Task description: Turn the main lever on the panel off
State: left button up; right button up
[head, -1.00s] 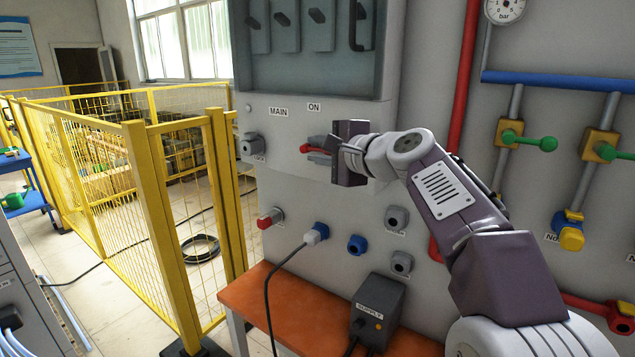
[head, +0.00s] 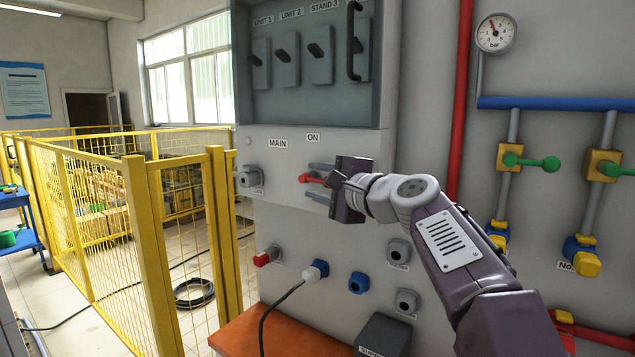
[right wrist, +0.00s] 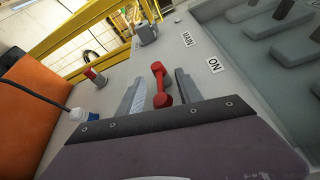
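The main lever is a red handle (head: 311,179) on the grey panel (head: 300,235), below the "MAIN" (head: 277,143) and "ON" (head: 313,137) labels. My right gripper (head: 319,181) is at the lever, its two grey fingers spread above and below it. In the right wrist view, the red lever (right wrist: 160,85) lies between the open fingers of my right gripper (right wrist: 159,78), with a gap showing on both sides. The lever's mount is partly hidden by the gripper. My left gripper is not in view.
A grey cabinet with several switches (head: 288,60) is above the lever. Sockets and a plugged black cable (head: 278,310) are below, over an orange table (head: 250,335). Pipes with green-handled valves (head: 535,161) are to the right. A yellow fence (head: 140,250) stands left.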

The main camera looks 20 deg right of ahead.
jog(key=shift+w, duration=0.1)
jog(key=b+v, duration=0.1)
jog(key=v, duration=0.8)
jog(key=shift+b, duration=0.35)
